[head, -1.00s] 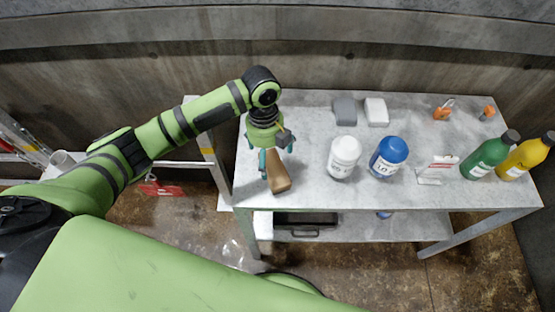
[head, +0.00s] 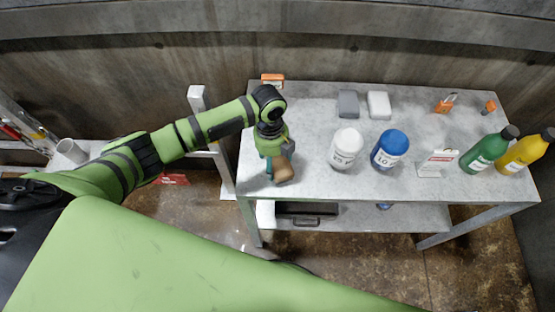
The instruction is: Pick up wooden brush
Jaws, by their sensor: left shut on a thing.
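The wooden brush (head: 284,174) is a brown block near the left end of the grey metal table (head: 310,180). My left gripper (head: 278,168) points down over it and is shut on it. The gripper and wrist hide part of the brush. I cannot tell whether the brush touches the tabletop. My right gripper does not show.
A white jar (head: 345,150) and a blue-lidded jar (head: 390,149) stand right of the brush. Grey (head: 348,104) and white (head: 379,105) blocks lie behind. A sign (head: 437,163), green bottle (head: 488,151) and yellow bottle (head: 525,152) stand at the right. An orange item (head: 272,80) shows at the back left.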

